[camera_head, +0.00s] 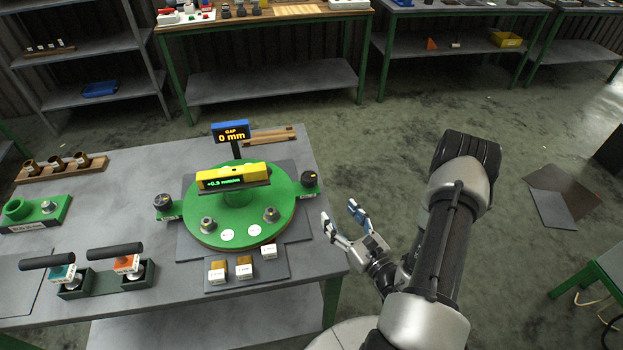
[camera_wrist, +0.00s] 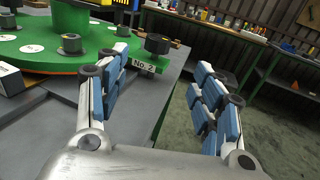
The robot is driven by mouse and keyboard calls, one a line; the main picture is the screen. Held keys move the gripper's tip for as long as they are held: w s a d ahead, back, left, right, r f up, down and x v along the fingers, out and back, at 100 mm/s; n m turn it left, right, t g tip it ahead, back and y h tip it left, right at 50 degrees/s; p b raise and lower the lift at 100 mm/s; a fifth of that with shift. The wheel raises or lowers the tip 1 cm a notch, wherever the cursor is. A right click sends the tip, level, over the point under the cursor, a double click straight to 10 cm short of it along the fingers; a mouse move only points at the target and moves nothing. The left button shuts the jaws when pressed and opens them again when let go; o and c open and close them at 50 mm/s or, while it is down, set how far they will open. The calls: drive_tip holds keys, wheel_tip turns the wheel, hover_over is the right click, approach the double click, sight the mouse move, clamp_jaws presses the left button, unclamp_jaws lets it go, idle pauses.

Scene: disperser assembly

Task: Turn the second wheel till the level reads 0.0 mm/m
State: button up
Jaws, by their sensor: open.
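A yellow level (camera_head: 233,177) lies on top of the green round disperser (camera_head: 205,225). Its green digits show a small plus value, about +0.3 or +0.5 mm/m; the digit is too small to be sure. The second wheel (camera_head: 309,180) is a dark knob at the disperser's right edge. In the wrist view this wheel (camera_wrist: 157,45) stands above a label reading "No. 2". My gripper (camera_head: 339,213) is open and empty, just off the table's right edge, to the right of and nearer than the wheel. In the wrist view the wheel shows beyond the spread fingers (camera_wrist: 162,75), apart from them.
Another dark knob (camera_head: 163,202) sits at the disperser's left edge. A display (camera_head: 231,131) behind reads GAP 0 mm. Small white-labelled blocks (camera_head: 243,268) stand in front of it. Two black-handled tools (camera_head: 115,252) rest in holders at the left.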

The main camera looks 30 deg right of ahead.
sight(314, 183)
drive_tip(key=w+b, duration=0.1)
drive_tip(key=w, duration=1)
drive_tip(key=w+b, duration=0.1)
drive_tip(key=w, duration=0.5)
drive_tip(key=shift+a+b, duration=0.3)
drive_tip(key=shift+a, duration=0.05)
drive_tip(key=shift+c, duration=0.5)
drive_tip(key=c, duration=1)
